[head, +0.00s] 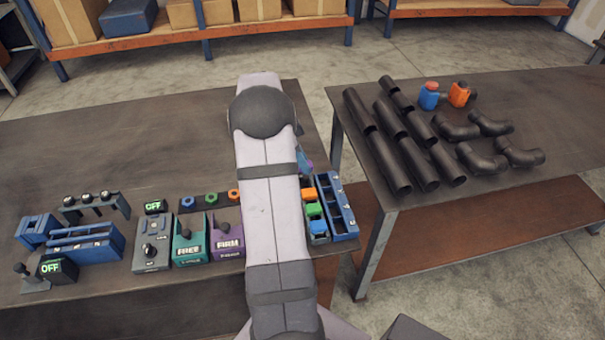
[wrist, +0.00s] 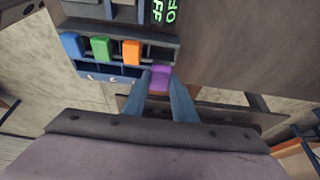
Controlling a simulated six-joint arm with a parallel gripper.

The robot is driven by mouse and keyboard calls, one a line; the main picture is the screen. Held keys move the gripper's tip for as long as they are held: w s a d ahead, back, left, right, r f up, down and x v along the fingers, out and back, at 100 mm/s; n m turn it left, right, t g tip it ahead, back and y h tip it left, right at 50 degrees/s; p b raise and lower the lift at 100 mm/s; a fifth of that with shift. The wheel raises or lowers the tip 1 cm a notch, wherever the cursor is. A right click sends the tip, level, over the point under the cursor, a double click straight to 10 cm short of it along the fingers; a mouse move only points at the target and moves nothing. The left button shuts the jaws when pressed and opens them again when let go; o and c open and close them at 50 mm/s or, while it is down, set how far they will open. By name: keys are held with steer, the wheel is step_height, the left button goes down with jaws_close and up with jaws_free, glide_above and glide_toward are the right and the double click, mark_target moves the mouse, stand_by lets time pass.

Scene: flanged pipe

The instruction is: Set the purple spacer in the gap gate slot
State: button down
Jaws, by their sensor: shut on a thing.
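The purple spacer (wrist: 160,77) is between the two blue fingers of my gripper (wrist: 161,84), which is shut on it. In the wrist view it is just right of the orange block, by the end of the spacer rack. In the head view my arm hides most of the gripper; only a bit of blue and purple shows beside the arm. I cannot tell for sure which fixture is the gap gate; a blue slotted fixture (head: 84,243) stands at the left of the bench, apart from the gripper.
Black pipes (head: 398,150) lie on the right table. The bench's back left is clear.

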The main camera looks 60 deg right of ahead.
step_height(320, 180, up, 4)
steer(key=shift+r+b, duration=0.1)
steer(key=shift+b, duration=0.4)
step_height(320, 180, up, 6)
steer(key=p, duration=0.4)
steer(key=shift+r, duration=0.2)
